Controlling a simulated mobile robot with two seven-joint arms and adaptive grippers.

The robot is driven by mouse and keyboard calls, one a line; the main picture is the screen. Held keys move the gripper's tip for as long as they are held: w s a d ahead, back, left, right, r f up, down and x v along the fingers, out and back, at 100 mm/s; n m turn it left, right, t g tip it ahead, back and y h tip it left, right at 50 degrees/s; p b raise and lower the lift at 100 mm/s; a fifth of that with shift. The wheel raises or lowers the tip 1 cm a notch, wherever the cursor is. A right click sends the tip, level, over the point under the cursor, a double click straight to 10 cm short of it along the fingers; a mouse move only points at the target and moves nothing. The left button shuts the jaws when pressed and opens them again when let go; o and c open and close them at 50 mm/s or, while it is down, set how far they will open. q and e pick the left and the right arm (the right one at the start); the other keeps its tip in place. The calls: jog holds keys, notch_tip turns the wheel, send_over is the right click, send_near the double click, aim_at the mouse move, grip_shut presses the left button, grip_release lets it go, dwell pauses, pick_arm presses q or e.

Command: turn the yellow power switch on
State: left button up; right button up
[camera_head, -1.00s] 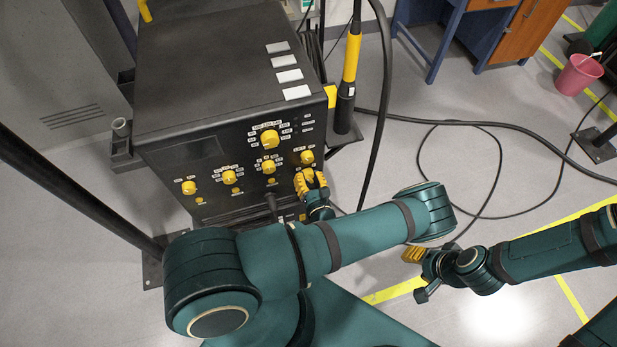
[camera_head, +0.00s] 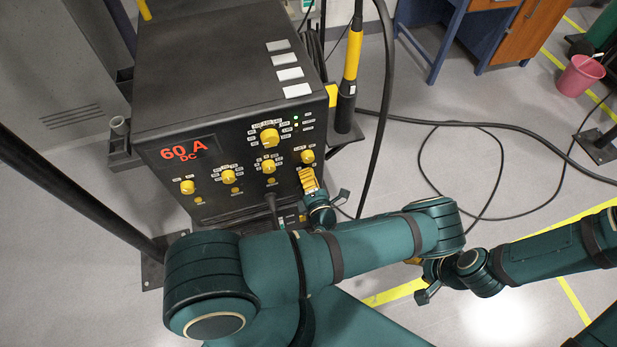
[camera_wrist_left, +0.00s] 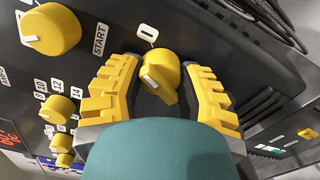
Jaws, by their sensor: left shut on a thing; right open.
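The yellow power switch (camera_wrist_left: 162,72) shows in the left wrist view between the two yellow fingers of my left gripper. My left gripper (camera_head: 308,180) is shut on the switch at the lower right of the black machine's front panel (camera_head: 215,208). In the head view the fingers hide the switch. My right gripper (camera_head: 415,262) is open at the right, away from the machine and partly hidden behind my left arm.
Several other yellow knobs (camera_head: 270,137) are close by. A black and yellow torch (camera_head: 351,70) and cable hang at the machine's right. Cables loop over the floor.

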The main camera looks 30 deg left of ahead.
pick_arm(q)
jog(key=shift+r+m, duration=0.1)
jog(key=shift+m, duration=1.5)
jog(key=o, duration=1.2)
jog(key=shift+o, duration=0.2)
